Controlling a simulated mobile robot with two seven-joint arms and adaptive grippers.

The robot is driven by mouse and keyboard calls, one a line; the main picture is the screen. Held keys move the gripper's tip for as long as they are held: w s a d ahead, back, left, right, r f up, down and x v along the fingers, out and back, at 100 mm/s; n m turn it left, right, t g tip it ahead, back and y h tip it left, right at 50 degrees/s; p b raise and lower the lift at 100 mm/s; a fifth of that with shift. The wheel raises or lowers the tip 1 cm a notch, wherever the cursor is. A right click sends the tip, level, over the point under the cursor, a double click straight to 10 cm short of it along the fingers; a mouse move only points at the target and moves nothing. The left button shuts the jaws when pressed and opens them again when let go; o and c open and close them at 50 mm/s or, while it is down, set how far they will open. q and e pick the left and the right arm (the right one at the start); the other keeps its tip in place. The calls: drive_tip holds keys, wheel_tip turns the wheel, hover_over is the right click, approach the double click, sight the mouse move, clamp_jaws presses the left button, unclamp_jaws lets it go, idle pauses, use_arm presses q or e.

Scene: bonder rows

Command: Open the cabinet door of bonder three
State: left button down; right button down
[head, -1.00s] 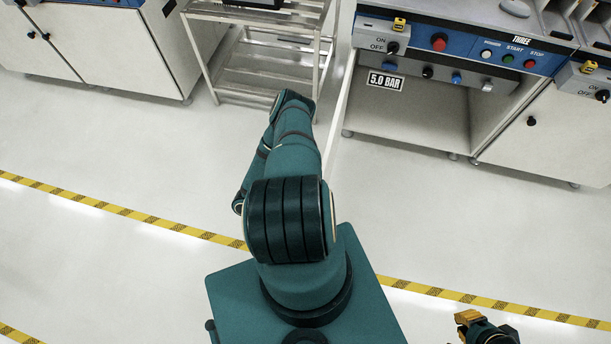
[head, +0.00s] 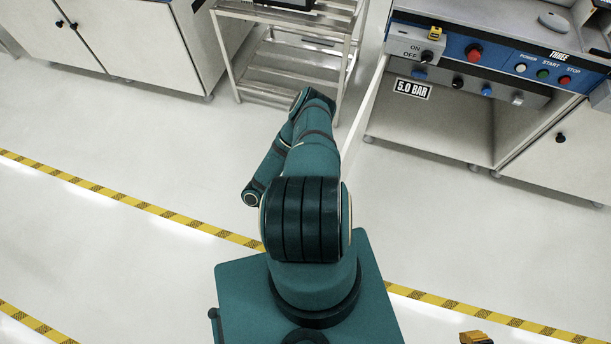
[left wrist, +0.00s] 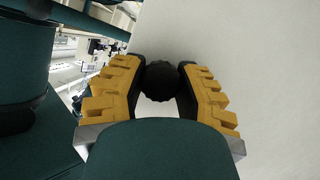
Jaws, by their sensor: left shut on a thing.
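Bonder three has a blue front panel (head: 511,62) marked THREE at the upper right of the head view. The cabinet (head: 432,128) below its 5.0 BAR label stands open. Its white door (head: 366,110) is swung outward and shows almost edge-on, partly behind my left arm. In the left wrist view my left gripper (left wrist: 160,85) is shut on the round black knob (left wrist: 161,80) of the door, whose pale face (left wrist: 250,60) fills the right side. My left gripper is hidden in the head view. A small part of my right gripper (head: 477,338) shows at the bottom edge.
A metal rack (head: 285,70) stands just left of the open door. Another white cabinet (head: 140,45) is at the upper left. A closed door with a black knob (head: 560,137) is at the right. The pale floor is clear, with yellow-black tape lines (head: 130,199).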

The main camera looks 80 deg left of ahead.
use_arm(q)
drive_tip(key=shift+f, duration=0.1)
drive_tip(key=c, duration=0.6)
unclamp_jaws()
drive_tip(key=v, duration=1.2)
